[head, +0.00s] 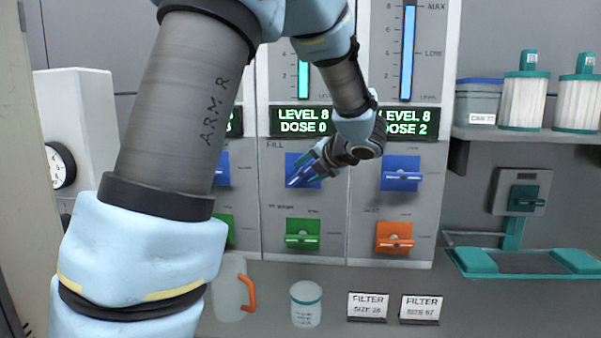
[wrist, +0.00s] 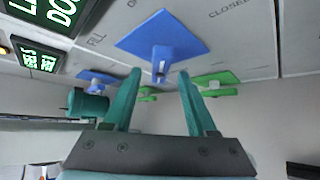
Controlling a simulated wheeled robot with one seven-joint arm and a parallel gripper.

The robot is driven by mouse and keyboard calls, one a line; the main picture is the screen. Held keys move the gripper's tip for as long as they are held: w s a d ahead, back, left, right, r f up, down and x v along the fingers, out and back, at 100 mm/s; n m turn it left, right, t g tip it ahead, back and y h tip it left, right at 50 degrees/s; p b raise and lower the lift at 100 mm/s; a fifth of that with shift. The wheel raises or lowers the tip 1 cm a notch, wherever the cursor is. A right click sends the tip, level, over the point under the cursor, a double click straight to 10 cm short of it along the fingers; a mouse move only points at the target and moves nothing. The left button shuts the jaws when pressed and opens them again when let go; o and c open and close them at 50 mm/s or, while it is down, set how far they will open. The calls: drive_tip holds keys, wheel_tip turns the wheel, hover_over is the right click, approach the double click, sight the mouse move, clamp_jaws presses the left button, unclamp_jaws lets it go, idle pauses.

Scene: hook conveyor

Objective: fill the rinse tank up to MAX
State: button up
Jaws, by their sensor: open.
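In the head view, three panels stand side by side. The middle one has a teal level gauge (head: 304,80), a display (head: 303,121) reading LEVEL 8, DOSE 0, and a blue valve (head: 296,180) under the word FILL. The right one has a blue gauge (head: 408,55) filled close to its MAX mark, a display (head: 408,128) with LEVEL 8, DOSE 2, and a blue valve (head: 402,180). I cannot read which tank is the rinse tank. My gripper (head: 318,162) is open at the middle blue valve. In the wrist view its fingers (wrist: 158,80) flank the blue handle (wrist: 161,62), apart from it.
Below are a green valve (head: 302,238) and an orange valve (head: 394,238). A jug (head: 229,288), a jar (head: 306,312) and filter signs (head: 367,306) stand on the counter. Canisters (head: 524,100) sit on the right shelf. My arm covers most of the left panel.

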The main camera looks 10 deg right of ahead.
sight(303, 174)
drive_tip(key=shift+x, duration=2.05)
drive_tip(key=shift+c, duration=0.2)
clamp_jaws()
